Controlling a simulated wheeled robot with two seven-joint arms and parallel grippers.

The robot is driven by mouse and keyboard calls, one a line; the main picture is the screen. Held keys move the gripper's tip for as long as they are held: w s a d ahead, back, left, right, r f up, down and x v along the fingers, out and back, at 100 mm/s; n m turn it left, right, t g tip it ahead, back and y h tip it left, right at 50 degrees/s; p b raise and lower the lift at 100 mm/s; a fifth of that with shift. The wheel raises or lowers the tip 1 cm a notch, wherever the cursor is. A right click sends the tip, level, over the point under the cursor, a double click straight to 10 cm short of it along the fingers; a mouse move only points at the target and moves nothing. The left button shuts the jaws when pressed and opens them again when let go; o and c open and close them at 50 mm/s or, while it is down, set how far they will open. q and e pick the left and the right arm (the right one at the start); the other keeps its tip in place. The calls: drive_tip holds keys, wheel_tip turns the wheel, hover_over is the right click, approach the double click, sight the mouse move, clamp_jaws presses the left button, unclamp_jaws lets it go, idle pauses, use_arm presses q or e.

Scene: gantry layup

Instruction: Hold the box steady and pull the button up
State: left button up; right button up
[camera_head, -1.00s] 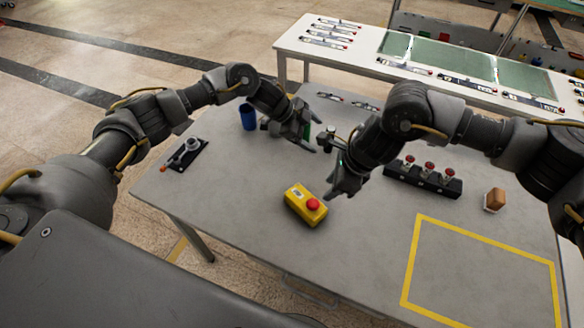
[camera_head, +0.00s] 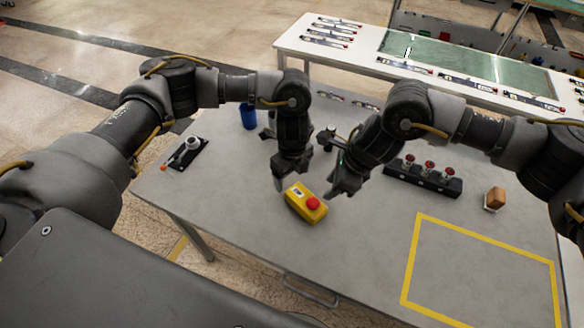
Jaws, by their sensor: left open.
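The yellow box (camera_head: 297,203) lies on the grey table, with a red round button (camera_head: 313,203) on its top near the right end. My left gripper (camera_head: 288,182) points down just behind the box's left end, open; whether a finger touches the box I cannot tell. My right gripper (camera_head: 341,192) hangs to the right of the box, behind and beside the button, apart from it. It is seen at an angle and dark, so its finger gap is unclear.
A blue cup (camera_head: 249,117) and a black joystick plate (camera_head: 187,154) stand on the left. The yellow-taped square (camera_head: 480,270) is empty.

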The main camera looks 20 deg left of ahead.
sight(292, 188)
use_arm(q)
wheel_tip(292, 188, down, 8)
drive_tip(key=shift+r, duration=0.2)
